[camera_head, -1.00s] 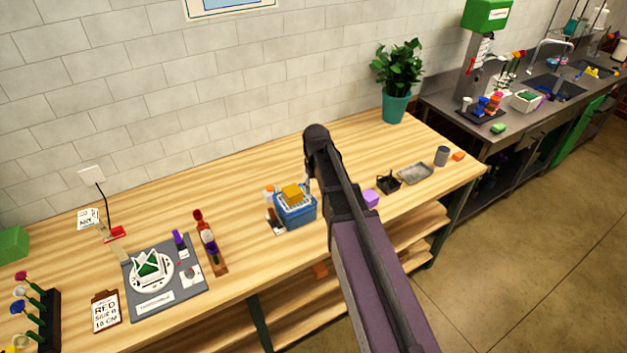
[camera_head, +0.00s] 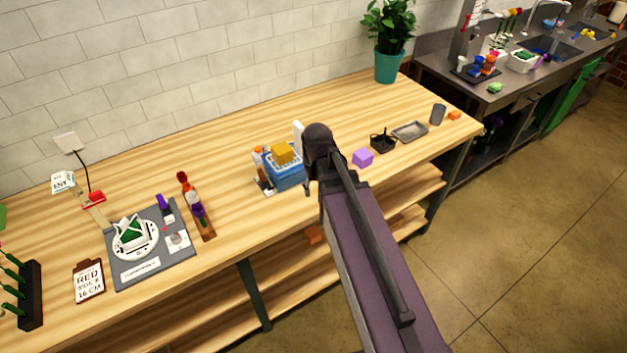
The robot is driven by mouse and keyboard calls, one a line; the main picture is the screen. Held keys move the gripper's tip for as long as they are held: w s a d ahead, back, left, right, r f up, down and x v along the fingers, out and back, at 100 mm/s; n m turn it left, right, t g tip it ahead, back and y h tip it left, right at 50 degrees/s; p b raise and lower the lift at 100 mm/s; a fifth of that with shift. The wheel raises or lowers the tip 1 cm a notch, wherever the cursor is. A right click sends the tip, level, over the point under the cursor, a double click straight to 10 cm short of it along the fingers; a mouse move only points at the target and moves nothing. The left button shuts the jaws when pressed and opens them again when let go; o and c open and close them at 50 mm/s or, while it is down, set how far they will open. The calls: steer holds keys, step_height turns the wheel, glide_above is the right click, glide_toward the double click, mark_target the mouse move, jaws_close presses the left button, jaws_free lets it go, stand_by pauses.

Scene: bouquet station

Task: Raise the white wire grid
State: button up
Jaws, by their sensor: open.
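The white wire grid (camera_head: 273,162) lies across the top of a blue tub (camera_head: 287,178), with a yellow-orange block (camera_head: 283,152) on it that hides part of it. The grid is small and pale here, so its edges are hard to make out. My gripper (camera_head: 309,187) shows only as a small dark piece below my arm's end, just right of the tub. Most of it is hidden by my arm. It is open, and I see nothing held. I cannot tell whether it touches the tub.
A white upright piece (camera_head: 298,137) stands behind the tub, and small bottles (camera_head: 259,160) stand at its left. A purple block (camera_head: 363,157), a black basket (camera_head: 382,140) and a grey tray (camera_head: 410,132) lie to the right. The wooden table (camera_head: 235,140) is clear behind.

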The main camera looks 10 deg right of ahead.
steer(key=shift+m, duration=0.3)
steer(key=s+f+b, duration=0.1)
steer(key=s, duration=0.1)
steer(key=s+f+b, duration=0.1)
steer(key=s+f, duration=0.1)
steer(key=shift+s+f+b, duration=0.2)
steer(key=shift+s+b, duration=0.15)
steer(key=shift+b, duration=0.05)
steer(key=shift+s+f, duration=0.1)
steer(key=shift+s, duration=0.05)
stand_by(2.2)
